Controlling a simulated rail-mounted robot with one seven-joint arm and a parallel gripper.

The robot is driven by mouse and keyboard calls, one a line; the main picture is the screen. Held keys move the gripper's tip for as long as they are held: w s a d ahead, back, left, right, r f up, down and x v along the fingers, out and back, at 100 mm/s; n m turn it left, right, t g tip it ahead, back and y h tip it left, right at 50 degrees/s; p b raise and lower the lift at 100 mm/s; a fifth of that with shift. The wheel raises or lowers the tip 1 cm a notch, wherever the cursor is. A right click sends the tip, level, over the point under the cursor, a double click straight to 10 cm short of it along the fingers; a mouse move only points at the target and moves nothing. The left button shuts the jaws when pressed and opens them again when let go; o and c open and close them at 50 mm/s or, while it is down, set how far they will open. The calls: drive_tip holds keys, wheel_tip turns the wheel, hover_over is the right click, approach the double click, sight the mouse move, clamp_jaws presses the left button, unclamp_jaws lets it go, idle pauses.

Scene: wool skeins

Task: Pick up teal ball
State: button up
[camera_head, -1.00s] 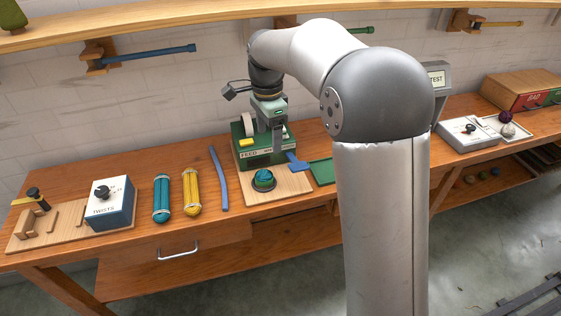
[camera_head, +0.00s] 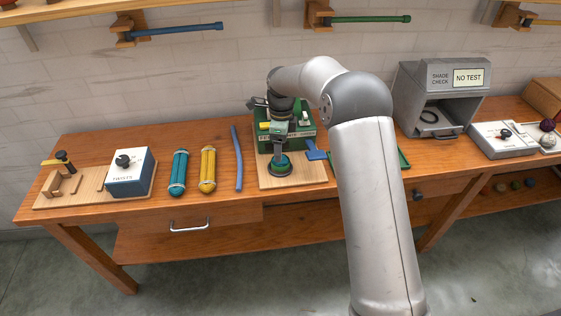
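The teal ball (camera_head: 281,169) sits low on a wooden board (camera_head: 309,176) in front of the green feed machine, in the middle of the bench. My gripper (camera_head: 280,158) points down directly over the ball and hides its upper part. The gripper appears at or very near the ball. The fingers are too small and too covered to show whether they are open or shut on it.
The green feed machine (camera_head: 304,137) stands close behind my gripper. A blue paddle (camera_head: 316,152) is to the right, and a blue rod (camera_head: 238,158), a yellow skein (camera_head: 207,169) and a teal skein (camera_head: 178,172) are to the left. A grey shade-check box (camera_head: 413,103) stands further right.

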sight(283, 157)
drive_tip(key=shift+s+d+f+p, duration=0.2)
drive_tip(key=shift+f+p, duration=0.2)
drive_tip(key=shift+f, duration=1.1)
drive_tip(key=shift+s+d+f+p, duration=0.15)
drive_tip(key=shift+f+p, duration=0.25)
drive_tip(key=shift+f, duration=1.1)
drive_tip(key=shift+w, duration=0.15)
drive_tip(key=c, duration=1.1)
drive_tip(key=shift+r, duration=0.15)
drive_tip(key=shift+c, duration=0.2)
